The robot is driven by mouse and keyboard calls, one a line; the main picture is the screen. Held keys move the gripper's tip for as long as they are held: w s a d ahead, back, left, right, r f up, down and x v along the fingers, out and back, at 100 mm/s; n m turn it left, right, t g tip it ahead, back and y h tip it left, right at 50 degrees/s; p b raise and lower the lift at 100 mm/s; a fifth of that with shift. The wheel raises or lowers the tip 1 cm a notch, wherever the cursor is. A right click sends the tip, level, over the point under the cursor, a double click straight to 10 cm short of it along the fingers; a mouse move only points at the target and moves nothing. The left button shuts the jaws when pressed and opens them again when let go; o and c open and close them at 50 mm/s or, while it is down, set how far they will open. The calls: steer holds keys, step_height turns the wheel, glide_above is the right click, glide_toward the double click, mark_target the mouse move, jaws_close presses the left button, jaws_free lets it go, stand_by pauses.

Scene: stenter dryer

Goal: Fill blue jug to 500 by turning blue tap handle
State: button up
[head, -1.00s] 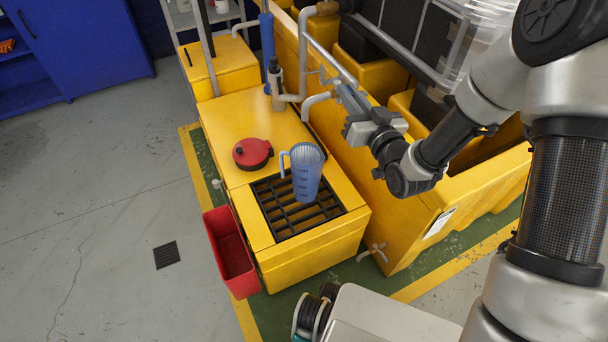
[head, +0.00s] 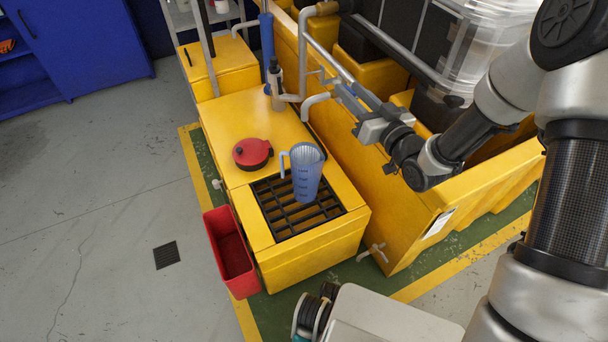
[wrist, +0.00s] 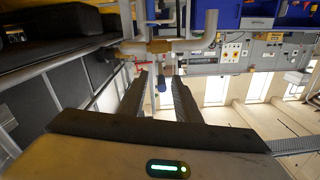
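The translucent blue jug (head: 307,178) stands upright on the black grate of the yellow bench, its handle to the left. Its water level cannot be made out. A grey pipe spout (head: 314,101) curves down behind the jug, and no water stream shows. My gripper (head: 346,96) is just right of this spout, above the yellow tank's edge. In the wrist view, my gripper (wrist: 160,88) is open, its two dark fingers apart. A small blue handle (wrist: 161,84) shows in the gap between them, below pipes with a brass fitting; contact cannot be told.
A red lid-like item (head: 252,154) lies on the bench left of the jug. A bottle (head: 275,85) stands at the back beside the pipes. The yellow tank wall (head: 400,225) is on the right.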

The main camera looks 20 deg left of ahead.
steer(key=v, duration=1.7)
steer(key=shift+s+d+p, duration=0.15)
steer(key=shift+s+p, duration=0.05)
steer(key=shift+p, duration=0.1)
